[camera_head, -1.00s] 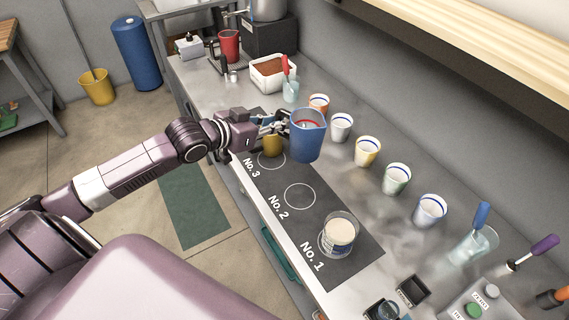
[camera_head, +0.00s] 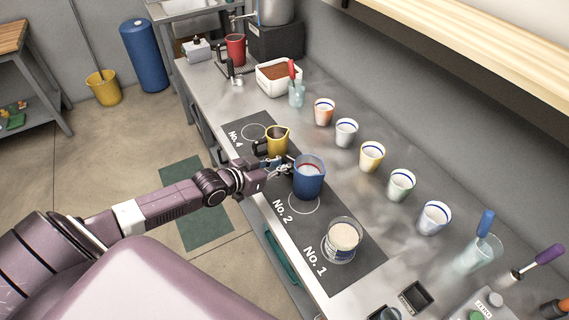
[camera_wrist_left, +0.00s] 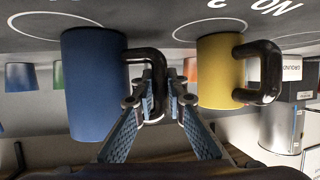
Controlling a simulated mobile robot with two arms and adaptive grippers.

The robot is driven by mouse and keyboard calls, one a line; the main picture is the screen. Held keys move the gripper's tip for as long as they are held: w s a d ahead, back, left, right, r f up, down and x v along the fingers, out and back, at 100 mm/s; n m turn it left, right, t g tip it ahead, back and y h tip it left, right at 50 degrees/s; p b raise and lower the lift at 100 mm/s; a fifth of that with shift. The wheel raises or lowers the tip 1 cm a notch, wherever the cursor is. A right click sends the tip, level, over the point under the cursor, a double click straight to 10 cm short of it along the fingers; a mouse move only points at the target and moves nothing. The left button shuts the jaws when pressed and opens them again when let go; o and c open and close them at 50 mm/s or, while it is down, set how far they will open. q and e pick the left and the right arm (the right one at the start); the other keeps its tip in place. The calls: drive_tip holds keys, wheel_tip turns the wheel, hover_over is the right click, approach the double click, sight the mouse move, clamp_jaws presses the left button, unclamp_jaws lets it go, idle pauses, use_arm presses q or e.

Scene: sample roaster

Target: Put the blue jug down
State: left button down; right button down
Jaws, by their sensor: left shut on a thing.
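The blue jug (camera_head: 309,181) is upright over the far part of the No. 2 circle (camera_head: 304,210) on the dark mat. It has a red line inside, and it also shows in the wrist view (camera_wrist_left: 92,85). My left gripper (camera_head: 281,168) is shut on the jug's black handle (camera_wrist_left: 158,85), with a finger on each side in the wrist view (camera_wrist_left: 155,110). The base is very low over the mat; I cannot tell whether it touches. My right gripper is not in view.
A yellow jug (camera_head: 277,141) stands close behind the blue one. A glass with pale contents (camera_head: 343,237) stands at No. 1. Several cups, such as the yellow-banded one (camera_head: 372,156), line the right side. The No. 4 circle (camera_head: 253,131) is empty.

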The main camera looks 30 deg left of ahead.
use_arm(q)
drive_tip(key=shift+r, duration=0.2)
drive_tip(key=shift+f, duration=0.15)
drive_tip(key=c, duration=1.9)
unclamp_jaws()
drive_tip(key=shift+f, duration=0.1)
drive_tip(key=shift+c, duration=0.2)
drive_tip(key=shift+r, duration=0.2)
drive_tip(key=v, duration=1.2)
drive_tip(key=shift+p, duration=0.35)
